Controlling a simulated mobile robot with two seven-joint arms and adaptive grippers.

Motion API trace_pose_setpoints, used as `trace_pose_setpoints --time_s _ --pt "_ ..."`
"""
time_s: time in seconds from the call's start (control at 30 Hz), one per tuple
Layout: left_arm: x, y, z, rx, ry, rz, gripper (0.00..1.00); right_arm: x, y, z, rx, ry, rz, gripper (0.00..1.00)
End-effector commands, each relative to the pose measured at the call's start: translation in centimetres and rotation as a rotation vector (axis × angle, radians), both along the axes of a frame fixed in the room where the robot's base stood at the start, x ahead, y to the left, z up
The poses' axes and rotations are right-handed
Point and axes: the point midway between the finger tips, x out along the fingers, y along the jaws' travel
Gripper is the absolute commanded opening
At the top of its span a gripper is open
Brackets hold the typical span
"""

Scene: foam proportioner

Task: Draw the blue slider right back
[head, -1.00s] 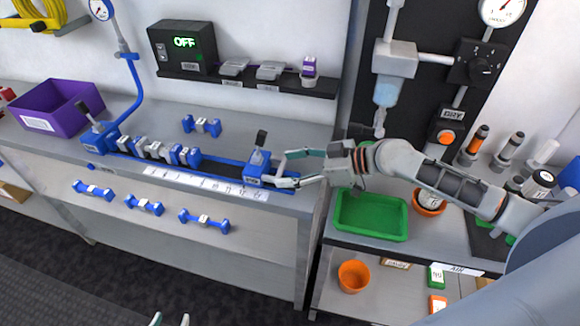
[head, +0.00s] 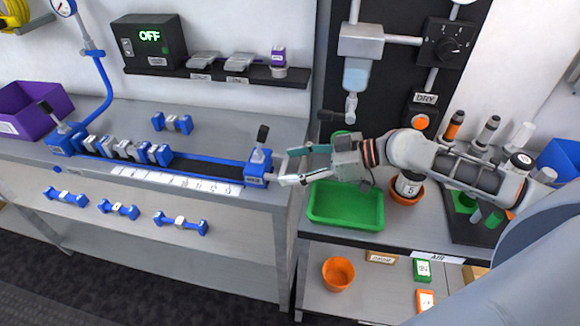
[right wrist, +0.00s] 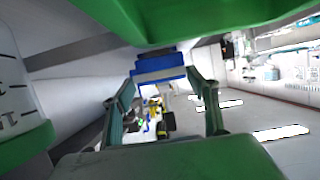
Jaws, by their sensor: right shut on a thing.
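The blue slider (head: 257,172), with a dark upright lever, sits at the right end of the blue-edged track (head: 205,167) on the bench, just past the end of the white scale strip. In the right wrist view the blue slider (right wrist: 160,72) shows between the fingers (right wrist: 163,97); the exact contact is hard to make out. A row of blue and grey pieces (head: 122,148) fills the track's left part. My left gripper is out of view.
A blue-and-grey piece (head: 172,123) lies behind the track. A purple bin (head: 30,100) stands at the left. A green tray (head: 345,222) and an orange pot (head: 407,194) with a round container stand below my right arm. The track's middle is clear.

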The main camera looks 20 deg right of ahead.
Motion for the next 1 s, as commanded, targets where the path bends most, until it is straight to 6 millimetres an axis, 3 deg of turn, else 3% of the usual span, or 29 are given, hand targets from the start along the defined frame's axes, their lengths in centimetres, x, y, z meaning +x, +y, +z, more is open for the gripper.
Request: trace_pose_setpoints --time_s 0.2,0.23,0.3,0.67,1.0 --pt "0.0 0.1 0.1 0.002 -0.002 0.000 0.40 0.0 -0.2 0.0 -0.007 0.002 0.000 0.20" --pt "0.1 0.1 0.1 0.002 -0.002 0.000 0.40 0.0 -0.3 0.0 -0.007 0.002 0.000 0.64" --pt "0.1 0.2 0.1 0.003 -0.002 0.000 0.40 0.0 -0.2 -0.1 -0.007 0.002 0.000 0.76" --pt "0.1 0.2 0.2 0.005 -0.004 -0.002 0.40 -0.1 -0.3 0.0 -0.006 0.002 -0.001 0.76" --pt "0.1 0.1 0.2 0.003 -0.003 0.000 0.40 -2.5 -3.8 1.5 -0.009 0.007 -0.001 0.76"
